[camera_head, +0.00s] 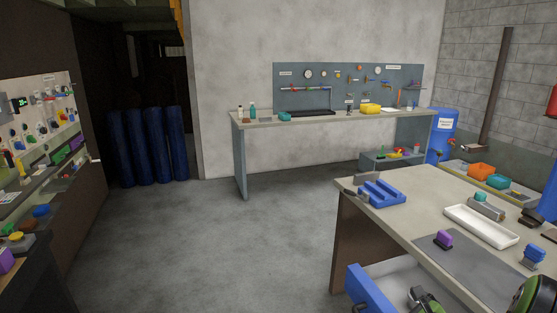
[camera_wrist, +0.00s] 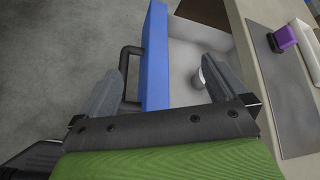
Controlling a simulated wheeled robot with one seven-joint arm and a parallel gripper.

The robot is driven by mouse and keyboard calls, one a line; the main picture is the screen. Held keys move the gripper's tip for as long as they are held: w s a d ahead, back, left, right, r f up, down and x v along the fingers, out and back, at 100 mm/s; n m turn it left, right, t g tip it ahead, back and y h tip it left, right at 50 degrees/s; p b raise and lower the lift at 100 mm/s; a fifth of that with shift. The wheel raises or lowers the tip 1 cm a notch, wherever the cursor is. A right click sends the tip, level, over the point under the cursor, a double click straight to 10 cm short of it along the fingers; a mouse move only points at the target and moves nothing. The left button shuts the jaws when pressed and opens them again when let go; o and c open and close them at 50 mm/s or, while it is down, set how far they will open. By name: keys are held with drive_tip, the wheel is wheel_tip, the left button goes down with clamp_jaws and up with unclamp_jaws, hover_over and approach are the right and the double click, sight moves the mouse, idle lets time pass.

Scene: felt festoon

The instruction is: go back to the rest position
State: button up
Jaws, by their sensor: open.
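My gripper (camera_wrist: 162,72) is open and empty in the wrist view. One finger shows over the handle side of the blue drawer front (camera_wrist: 155,45), the other over the drawer's inside; I cannot tell the height gap. The drawer's dark handle (camera_wrist: 126,60) is partly hidden behind the left finger. A small whitish object (camera_wrist: 198,78) shows in the drawer, partly hidden by the right finger. In the head view my gripper (camera_head: 424,298) is low at the right, beside the pulled-out drawer's blue front (camera_head: 369,291).
The workbench (camera_head: 362,222) carries a blue tray-like block (camera_head: 382,194), a white tray (camera_head: 481,226), a purple object (camera_head: 444,238) on a grey mat (camera_head: 475,268) and a blue object (camera_head: 534,256). The floor (camera_head: 235,240) left of the bench is clear. A tool-board bench (camera_head: 240,160) stands behind.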

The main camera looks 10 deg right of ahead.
drive_tip(key=s+a+r+n+g+y+b, duration=0.1)
drive_tip(key=a+r+n+g+b, duration=0.15)
drive_tip(key=a+n, duration=0.7)
drive_tip(key=s+a+r+n+g+y+b, duration=0.15)
drive_tip(key=a+r+n, duration=0.25)
drive_tip(key=a+n, duration=0.55)
drive_tip(key=s+a+n+g+b, duration=0.1)
drive_tip(key=s+a+n, duration=0.25)
drive_tip(key=s, duration=0.25)
drive_tip(key=s+a+r+n+h+b, duration=0.1)
drive_tip(key=s+a+n+b, duration=0.1)
drive_tip(key=s+n, duration=0.3)
drive_tip(key=s+a+n+g+b, duration=0.1)
drive_tip(key=s+a+n, duration=0.2)
drive_tip(key=s, duration=0.4)
wheel_tip(320, 180, up, 14)
drive_tip(key=p, duration=1.3)
drive_tip(key=shift+s+a+p, duration=0.15)
drive_tip(key=shift+s+p, duration=0.2)
drive_tip(key=shift+h, duration=0.25)
